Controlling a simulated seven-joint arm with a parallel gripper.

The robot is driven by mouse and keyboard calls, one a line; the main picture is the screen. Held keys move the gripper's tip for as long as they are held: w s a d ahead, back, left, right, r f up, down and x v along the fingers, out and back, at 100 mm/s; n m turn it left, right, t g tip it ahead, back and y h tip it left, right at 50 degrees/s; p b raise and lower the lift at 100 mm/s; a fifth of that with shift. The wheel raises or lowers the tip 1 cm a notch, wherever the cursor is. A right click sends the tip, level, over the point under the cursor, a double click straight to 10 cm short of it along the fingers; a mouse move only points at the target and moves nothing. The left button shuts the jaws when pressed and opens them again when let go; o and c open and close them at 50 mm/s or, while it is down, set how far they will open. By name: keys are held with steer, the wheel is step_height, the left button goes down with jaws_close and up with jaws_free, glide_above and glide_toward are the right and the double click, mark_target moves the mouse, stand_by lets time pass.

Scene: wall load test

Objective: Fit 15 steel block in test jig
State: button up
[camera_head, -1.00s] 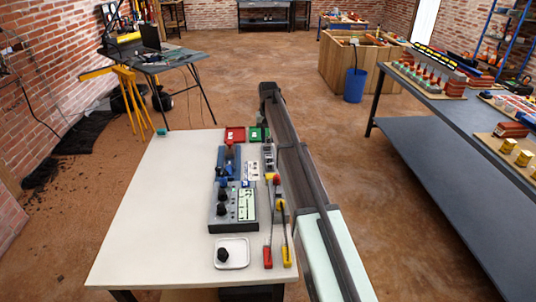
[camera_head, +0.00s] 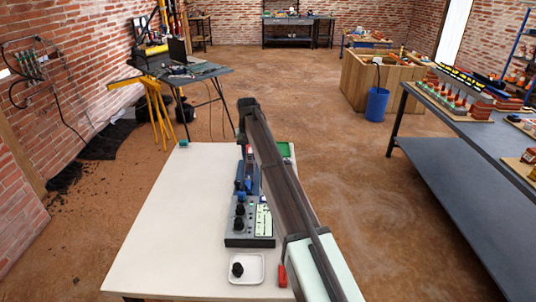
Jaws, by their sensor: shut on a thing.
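The grey unit (camera_head: 236,241) with black knobs and a pale printed panel stands on the white bench, with a blue clamp-like part (camera_head: 246,178) at its far end. This looks like the test jig. My dark arm reaches from the lower right over the bench, its far end above the jig's far side. My gripper is hidden behind or below the arm, so its fingers and anything between them do not show. I cannot make out a steel block.
A white dish (camera_head: 255,279) with a black knob-like piece sits at the bench's near side. A green bin (camera_head: 285,149) shows beyond the arm; a red-handled item (camera_head: 282,275) is partly covered by it. The bench's left half (camera_head: 185,220) is clear. A dark-topped workbench (camera_head: 455,125) stands at right.

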steer(key=shift+a+m, duration=0.25)
steer(key=shift+m, duration=0.65)
steer(key=shift+f, duration=2.6)
steer(key=shift+f, duration=0.6)
stand_by(0.3)
steer(key=o, duration=1)
steer(key=shift+c, duration=1.4)
steer(key=shift+r, duration=0.15)
steer(key=shift+r, duration=3.35)
